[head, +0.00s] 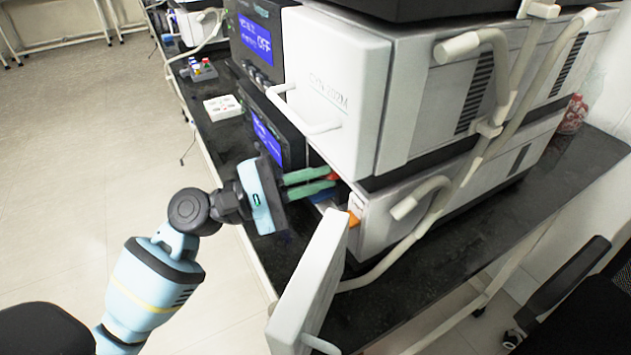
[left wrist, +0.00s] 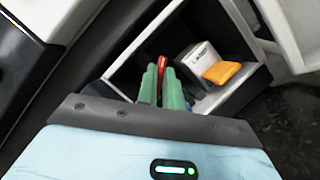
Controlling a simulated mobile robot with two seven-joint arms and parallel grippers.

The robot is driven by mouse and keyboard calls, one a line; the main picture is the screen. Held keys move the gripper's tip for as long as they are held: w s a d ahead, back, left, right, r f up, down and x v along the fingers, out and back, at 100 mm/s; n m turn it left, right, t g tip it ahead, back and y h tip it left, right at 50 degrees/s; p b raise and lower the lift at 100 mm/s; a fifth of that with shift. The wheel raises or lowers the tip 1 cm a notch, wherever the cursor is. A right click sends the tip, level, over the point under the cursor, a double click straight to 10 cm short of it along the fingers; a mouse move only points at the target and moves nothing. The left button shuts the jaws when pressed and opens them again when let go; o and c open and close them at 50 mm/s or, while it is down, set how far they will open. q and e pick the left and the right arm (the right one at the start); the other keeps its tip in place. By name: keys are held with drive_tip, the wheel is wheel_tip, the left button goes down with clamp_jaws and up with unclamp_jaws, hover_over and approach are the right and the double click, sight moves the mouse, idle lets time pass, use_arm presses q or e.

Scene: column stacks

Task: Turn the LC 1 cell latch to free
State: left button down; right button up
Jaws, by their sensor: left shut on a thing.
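The lower white unit (head: 385,215) has its door (head: 310,285) swung open toward me. Inside its open bay a red latch lever (left wrist: 162,62) shows between my green fingertips, and its red end also shows in the head view (head: 334,176). My left gripper (head: 333,180) reaches into the bay from the left; in the left wrist view its fingers (left wrist: 160,78) are closed on the red lever. The fingers hide part of the lever. A white labelled block with an orange tab (left wrist: 222,72) sits right of the lever. My right gripper is out of view.
The upper white unit (head: 335,90) with its bar handle stands just above my fingers. Black modules with blue displays (head: 256,42) stand to the left. Grey tubes (head: 470,150) run down the units' side. The floor (head: 90,150) at left is clear.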

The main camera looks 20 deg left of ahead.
use_arm(q)
drive_tip(key=m, duration=0.2)
drive_tip(key=m+g, duration=0.1)
drive_tip(key=m, duration=0.1)
drive_tip(key=shift+r+g+y, duration=0.1)
drive_tip(key=shift+g+y, duration=0.2)
drive_tip(key=shift+m+y+p, duration=0.4)
drive_tip(key=shift+m+p, duration=0.05)
drive_tip(key=shift+m, duration=0.65)
drive_tip(key=shift+m+g, duration=0.3)
drive_tip(key=c, duration=1.5)
unclamp_jaws()
drive_tip(key=shift+c, duration=0.2)
drive_tip(key=shift+a, duration=0.15)
